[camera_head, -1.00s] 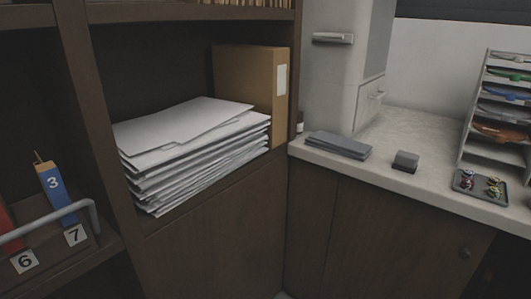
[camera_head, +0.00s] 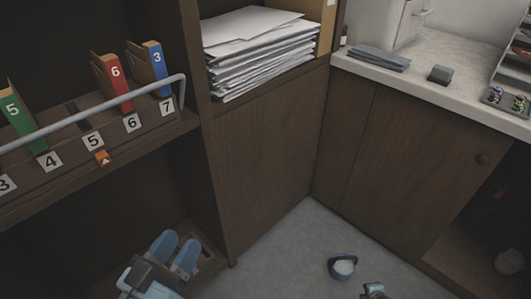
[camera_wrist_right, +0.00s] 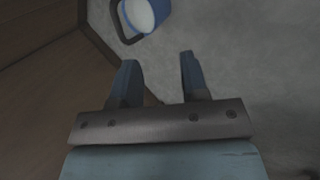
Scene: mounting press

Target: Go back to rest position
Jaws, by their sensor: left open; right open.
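My left gripper (camera_head: 175,250) is low in the head view, left of centre. Its two blue fingers are apart with nothing between them, in front of the lower shelf of the dark cabinet. My right gripper (camera_wrist_right: 158,64) shows in the right wrist view, its two blue fingers apart and empty above the grey floor. In the head view only a small grey part, which I cannot name for sure, shows at the bottom edge right of centre. No object is held in either gripper.
A blue-rimmed round item with a white top (camera_head: 343,267) is on the floor (camera_head: 290,245); it also shows in the right wrist view (camera_wrist_right: 139,14). Numbered binders (camera_head: 114,82) stand behind a rail (camera_head: 100,110). A paper stack (camera_head: 262,60) fills a shelf. A light counter (camera_head: 465,93) is at right.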

